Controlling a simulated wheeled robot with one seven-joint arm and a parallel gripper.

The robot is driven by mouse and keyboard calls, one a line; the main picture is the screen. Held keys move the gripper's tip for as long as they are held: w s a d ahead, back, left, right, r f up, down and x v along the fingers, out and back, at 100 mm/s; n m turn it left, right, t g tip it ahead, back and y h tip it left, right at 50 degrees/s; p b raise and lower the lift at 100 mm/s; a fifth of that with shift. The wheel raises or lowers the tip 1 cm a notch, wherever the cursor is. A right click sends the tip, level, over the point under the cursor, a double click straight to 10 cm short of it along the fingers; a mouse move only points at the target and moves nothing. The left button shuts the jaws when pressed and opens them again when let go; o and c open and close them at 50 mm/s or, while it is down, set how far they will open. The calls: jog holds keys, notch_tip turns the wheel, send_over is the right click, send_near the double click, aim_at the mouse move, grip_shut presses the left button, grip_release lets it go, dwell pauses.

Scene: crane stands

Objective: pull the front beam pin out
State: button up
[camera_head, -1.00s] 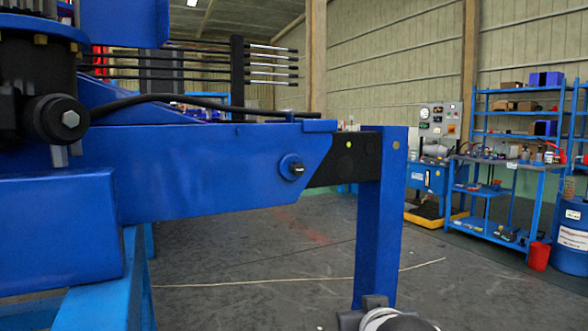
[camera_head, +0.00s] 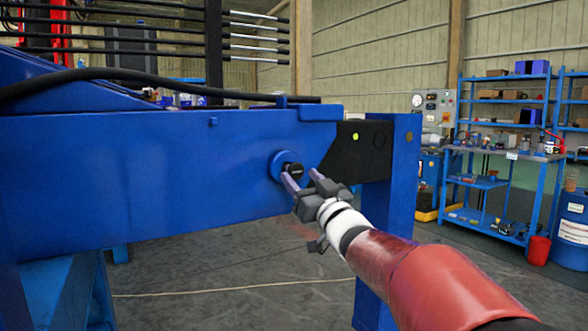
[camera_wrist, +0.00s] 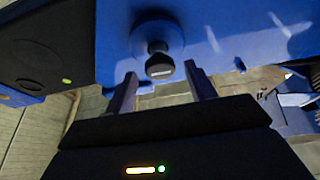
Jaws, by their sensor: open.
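The front beam pin (camera_head: 294,169) has a black knob head and sits in a round blue collar (camera_head: 278,165) on the side of the blue beam (camera_head: 130,175). In the wrist view the pin's head (camera_wrist: 159,68) is seen nearly end-on, with the collar (camera_wrist: 157,36) behind it. My gripper (camera_head: 302,177) is open, its fingertips close to the pin's head in the head view. In the wrist view my gripper's fingers (camera_wrist: 160,82) stand one to each side of the head, with gaps showing. They do not appear to touch it.
The black inner beam (camera_head: 350,155), with a small green dot, runs from the blue beam to an upright blue leg (camera_head: 400,190). A black hose (camera_head: 150,80) lies along the beam top. A workbench (camera_head: 500,190) and a blue drum (camera_head: 570,230) stand at the right.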

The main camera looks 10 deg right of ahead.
aim_at(297, 173)
jog(key=shift+x, duration=1.75)
